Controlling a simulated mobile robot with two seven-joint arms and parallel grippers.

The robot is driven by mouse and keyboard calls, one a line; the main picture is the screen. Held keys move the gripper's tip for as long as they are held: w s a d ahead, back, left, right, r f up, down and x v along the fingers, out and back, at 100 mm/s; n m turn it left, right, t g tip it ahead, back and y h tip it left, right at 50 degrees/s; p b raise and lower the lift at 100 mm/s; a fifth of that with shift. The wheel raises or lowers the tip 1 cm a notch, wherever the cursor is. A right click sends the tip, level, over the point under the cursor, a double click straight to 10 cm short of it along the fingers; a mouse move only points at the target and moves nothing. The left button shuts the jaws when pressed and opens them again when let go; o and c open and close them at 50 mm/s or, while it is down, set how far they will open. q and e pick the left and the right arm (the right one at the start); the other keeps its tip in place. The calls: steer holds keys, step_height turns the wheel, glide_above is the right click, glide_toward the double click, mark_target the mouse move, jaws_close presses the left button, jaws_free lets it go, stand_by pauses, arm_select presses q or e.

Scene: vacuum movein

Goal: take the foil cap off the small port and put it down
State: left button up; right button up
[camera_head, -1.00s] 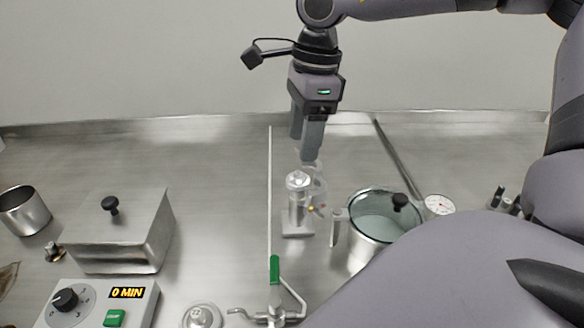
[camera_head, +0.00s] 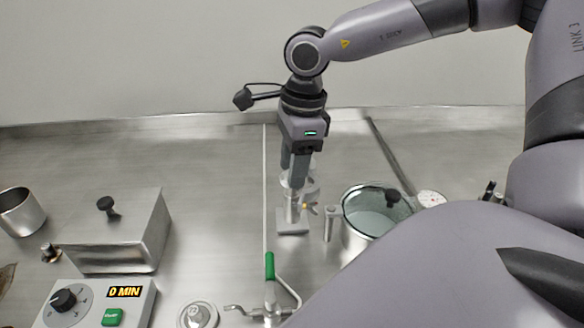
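A small glass vessel (camera_head: 292,212) stands upright on a flat metal base (camera_head: 292,228) in the middle of the bench, with a small yellowish part (camera_head: 308,208) on its right side. My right gripper (camera_head: 297,182) points straight down, with its fingertips at the top of this vessel. The fingers cover much of the vessel's top, so I cannot make out the foil cap clearly or tell whether they touch it. They look close together from this side, and I cannot tell whether they are shut. My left gripper is not in view.
A glass-lidded pot (camera_head: 376,212) stands close right of the vessel, with a dial gauge (camera_head: 430,198) behind it. A green-handled valve (camera_head: 269,266) is in front. A lidded metal box (camera_head: 118,232) and a timer unit (camera_head: 98,300) stand left. The bench at back left is bare.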

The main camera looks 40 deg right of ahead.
steer(key=shift+r, duration=0.2)
step_height(320, 180, up, 23)
steer(key=p, duration=0.4)
steer(key=shift+f, duration=0.15)
stand_by(0.6)
steer(key=shift+f, duration=0.1)
stand_by(0.4)
